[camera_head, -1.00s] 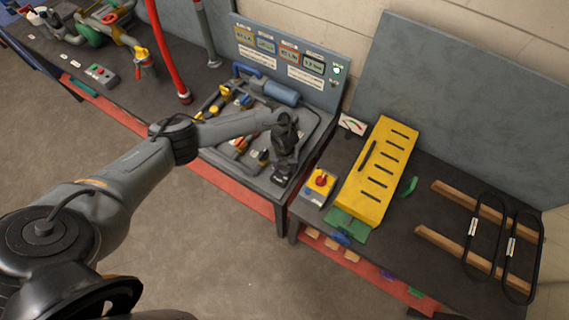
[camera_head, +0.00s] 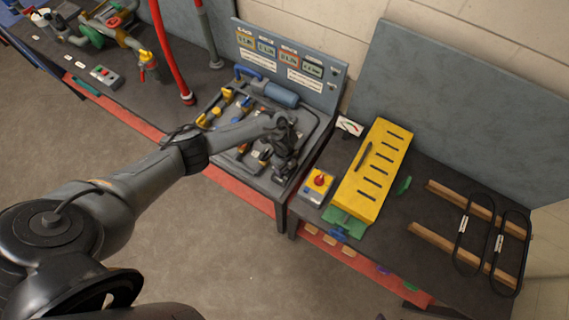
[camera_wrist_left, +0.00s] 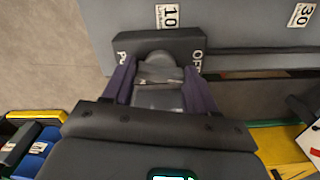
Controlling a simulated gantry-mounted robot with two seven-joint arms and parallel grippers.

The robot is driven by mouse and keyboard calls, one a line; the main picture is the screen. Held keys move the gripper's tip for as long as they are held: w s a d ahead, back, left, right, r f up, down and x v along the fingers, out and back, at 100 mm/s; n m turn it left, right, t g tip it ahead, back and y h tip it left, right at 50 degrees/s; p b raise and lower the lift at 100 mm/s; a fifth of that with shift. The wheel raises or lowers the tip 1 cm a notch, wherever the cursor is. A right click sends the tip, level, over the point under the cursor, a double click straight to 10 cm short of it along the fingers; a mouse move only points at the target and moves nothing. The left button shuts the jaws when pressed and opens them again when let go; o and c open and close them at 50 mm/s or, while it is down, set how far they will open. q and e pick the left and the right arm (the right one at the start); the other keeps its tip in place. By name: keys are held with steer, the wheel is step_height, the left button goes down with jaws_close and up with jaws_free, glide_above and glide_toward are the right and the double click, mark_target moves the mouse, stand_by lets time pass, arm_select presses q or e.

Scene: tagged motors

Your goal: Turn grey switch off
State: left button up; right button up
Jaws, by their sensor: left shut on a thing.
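The block has white lettering at both ends; the right end reads like "OFF", partly covered. My left gripper (camera_wrist_left: 160,84) has its two purplish fingers on either side of the lever and is shut on it. In the head view my left gripper (camera_head: 284,166) is over the front right corner of the grey board (camera_head: 302,143), and it hides the switch there. My right gripper is not in view.
A yellow box with a red knob (camera_head: 318,184) stands close to the right of the gripper, on the bench with a slotted yellow cover (camera_head: 372,172). A blue cylinder (camera_head: 281,95) lies behind. Labels "10" (camera_wrist_left: 167,16) and "30" (camera_wrist_left: 301,15) are beyond the switch.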

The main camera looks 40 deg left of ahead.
arm_select(q)
steer(key=shift+r+n+p, duration=0.1)
steer(key=shift+n+p, duration=0.4)
steer(key=shift+n, duration=0.8)
steer(key=o, duration=1.1)
steer(key=shift+c, duration=0.2)
step_height(320, 180, up, 11)
steer(key=p, duration=0.2)
